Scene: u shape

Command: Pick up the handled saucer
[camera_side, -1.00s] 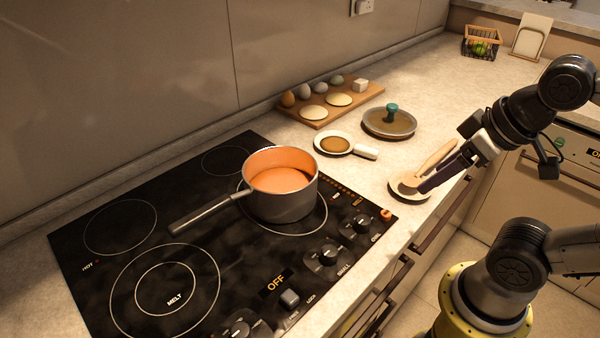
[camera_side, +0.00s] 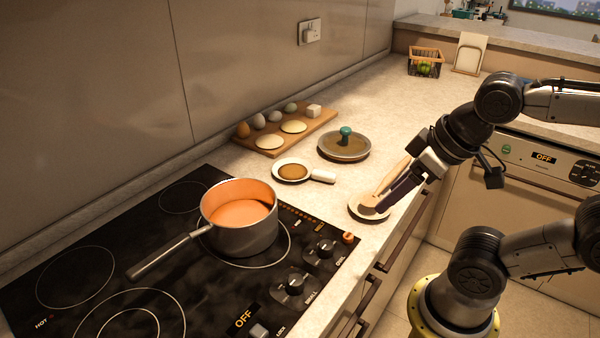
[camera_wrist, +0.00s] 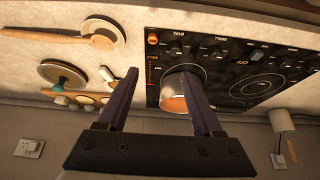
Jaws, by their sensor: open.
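The handled saucer (camera_side: 293,171) is a small round white dish with a stubby white handle and brown contents. It lies flat on the counter right of the stove, its handle toward the right. In the wrist view only its white handle (camera_wrist: 106,74) shows clearly; a finger hides most of the dish. My gripper (camera_side: 378,202) is to the right of the saucer in the side view, over or near the plate with the wooden spoon, apart from the saucer. In the wrist view my gripper (camera_wrist: 161,73) has its two dark fingers spread, with nothing held between them.
A white plate (camera_side: 355,208) with a wooden spoon (camera_side: 393,174) is by the fingers. A lid (camera_side: 344,150) with a green knob and a board (camera_side: 322,121) with eggs stand behind the saucer. A pot (camera_side: 240,235) with orange contents stands on the stove.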

